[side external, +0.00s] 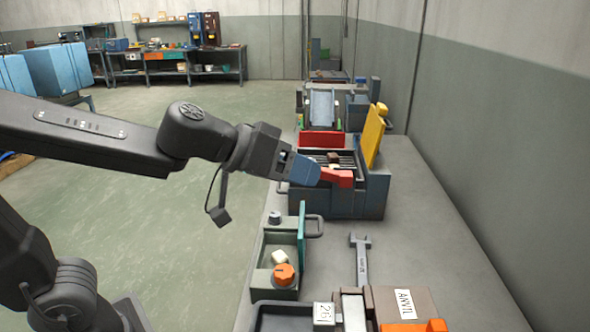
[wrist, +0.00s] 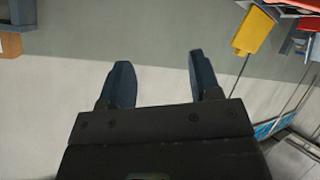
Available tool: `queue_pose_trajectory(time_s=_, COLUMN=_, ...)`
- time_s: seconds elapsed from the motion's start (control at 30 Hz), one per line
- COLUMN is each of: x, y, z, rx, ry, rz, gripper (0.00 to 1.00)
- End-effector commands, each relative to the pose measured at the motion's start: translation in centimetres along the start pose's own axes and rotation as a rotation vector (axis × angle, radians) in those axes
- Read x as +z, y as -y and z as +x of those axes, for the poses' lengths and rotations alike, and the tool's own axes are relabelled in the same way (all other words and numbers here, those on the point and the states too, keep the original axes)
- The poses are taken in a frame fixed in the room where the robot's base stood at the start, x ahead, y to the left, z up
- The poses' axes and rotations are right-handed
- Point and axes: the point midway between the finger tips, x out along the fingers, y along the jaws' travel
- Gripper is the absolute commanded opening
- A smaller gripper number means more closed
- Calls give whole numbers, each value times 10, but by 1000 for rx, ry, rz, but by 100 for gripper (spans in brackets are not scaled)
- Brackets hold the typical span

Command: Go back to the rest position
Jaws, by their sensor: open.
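My gripper (side external: 314,173) is in the side external view, in front of a dark blue-grey bench unit (side external: 335,203) with a dark grate on top. Its blue fingers point right and slightly down. In the wrist view my gripper (wrist: 158,65) has two dark blue fingers spread apart with nothing between them. A red piece (side external: 338,178) shows just past the fingertips in the side external view; whether it touches them I cannot tell. The unit has a raised yellow panel (side external: 374,136) and a red panel (side external: 321,140). The yellow panel also shows in the wrist view (wrist: 254,31).
A wall runs along the right. Open floor (side external: 190,240) lies left.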

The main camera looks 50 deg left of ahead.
Motion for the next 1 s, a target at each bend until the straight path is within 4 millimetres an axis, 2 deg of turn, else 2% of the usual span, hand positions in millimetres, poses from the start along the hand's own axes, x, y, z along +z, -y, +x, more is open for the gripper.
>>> queue_pose_trajectory(time_s=0.37, x=4, y=-4, z=-6, rx=17, ry=17, rz=18, gripper=57)
queue_pose_trajectory(time_s=0.47, x=15, y=-8, z=-19, rx=35, ry=61, rz=50, gripper=57)
queue_pose_trajectory(time_s=0.57, x=36, y=-7, z=-36, rx=25, ry=143, rz=90, gripper=57)
queue_pose_trajectory(time_s=0.67, x=63, y=4, z=-53, rx=-37, ry=243, rz=118, gripper=57)
queue_pose_trajectory(time_s=0.8, x=94, y=32, z=-77, rx=-185, ry=363, rz=132, gripper=57)
queue_pose_trajectory(time_s=1.0, x=118, y=65, z=-102, rx=-374, ry=449, rz=119, gripper=57)
